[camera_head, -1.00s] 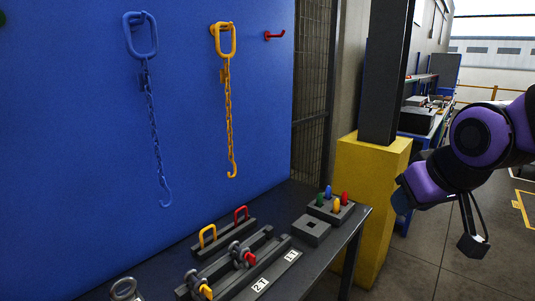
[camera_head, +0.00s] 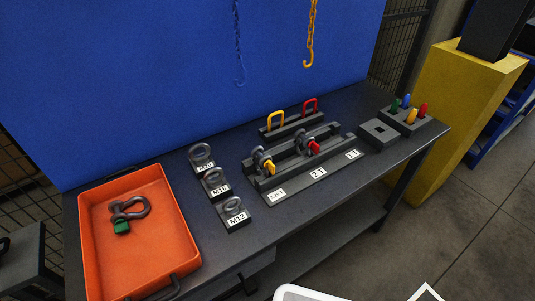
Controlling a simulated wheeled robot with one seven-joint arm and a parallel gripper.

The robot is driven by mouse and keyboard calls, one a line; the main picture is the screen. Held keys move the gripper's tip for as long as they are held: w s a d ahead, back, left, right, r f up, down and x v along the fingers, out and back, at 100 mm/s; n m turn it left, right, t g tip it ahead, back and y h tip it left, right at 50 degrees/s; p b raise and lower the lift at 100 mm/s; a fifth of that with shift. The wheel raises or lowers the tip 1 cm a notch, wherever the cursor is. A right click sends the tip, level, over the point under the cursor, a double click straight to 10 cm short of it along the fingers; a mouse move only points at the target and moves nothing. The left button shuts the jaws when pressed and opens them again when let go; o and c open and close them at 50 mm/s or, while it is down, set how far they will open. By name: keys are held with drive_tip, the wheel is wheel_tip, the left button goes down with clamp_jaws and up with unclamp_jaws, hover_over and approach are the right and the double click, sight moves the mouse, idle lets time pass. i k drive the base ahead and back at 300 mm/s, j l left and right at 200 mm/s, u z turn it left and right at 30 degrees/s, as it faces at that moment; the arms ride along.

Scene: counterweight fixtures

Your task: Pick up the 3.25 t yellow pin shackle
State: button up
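The shackle with the yellow pin (camera_head: 268,166) stands in a dark slotted rack (camera_head: 300,187) on the table. The rack's front has white labels; one reads 2 T, one 1 T, and the leftmost is too small to read surely. A shackle with a red pin (camera_head: 313,148) stands to its right in the same rack. A shackle with a green pin (camera_head: 130,211) lies in an orange tray (camera_head: 150,258) at the left. My gripper is not in view.
Eye bolts on blocks (camera_head: 232,212) stand between tray and rack. Behind the rack, a holder carries a yellow loop (camera_head: 275,120) and a red loop (camera_head: 310,106). A block with coloured pegs (camera_head: 415,118) is at the right.

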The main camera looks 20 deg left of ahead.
sight(260, 162)
drive_tip(key=i+l+u, duration=0.55)
drive_tip(key=l, duration=0.2)
drive_tip(key=u, duration=1.65)
